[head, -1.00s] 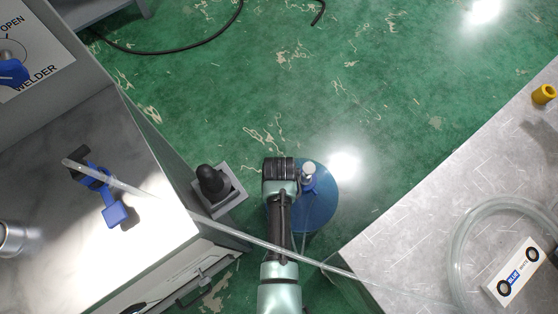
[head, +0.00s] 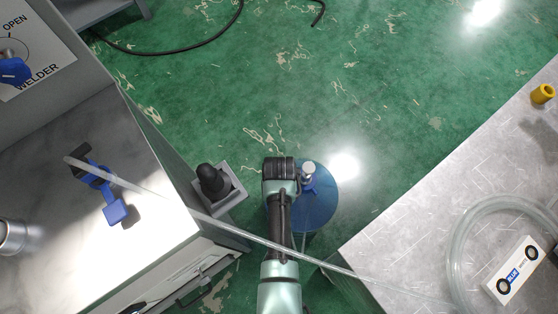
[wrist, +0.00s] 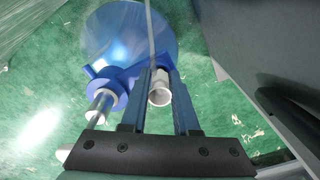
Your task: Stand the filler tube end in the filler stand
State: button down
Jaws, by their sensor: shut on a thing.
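My gripper (wrist: 160,108) is shut on a white, open-mouthed tube end (wrist: 160,96), which sits between its two fingers. A thin clear tube (wrist: 150,35) runs up behind it in the wrist view, over a round blue drum (wrist: 122,35). A blue fitting with a metal cylinder (wrist: 101,106) is close beside the fingers, to the left. In the head view the drum (head: 322,205) and the metal top (head: 308,169) show beside my arm, which hides the gripper and the tube end. I cannot tell for sure which part is the filler stand.
A black knob on a grey base (head: 230,203) stands left of my arm. Green floor is open beyond.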

jog(key=shift+s+f, duration=0.2)
jog(key=shift+f, duration=0.15)
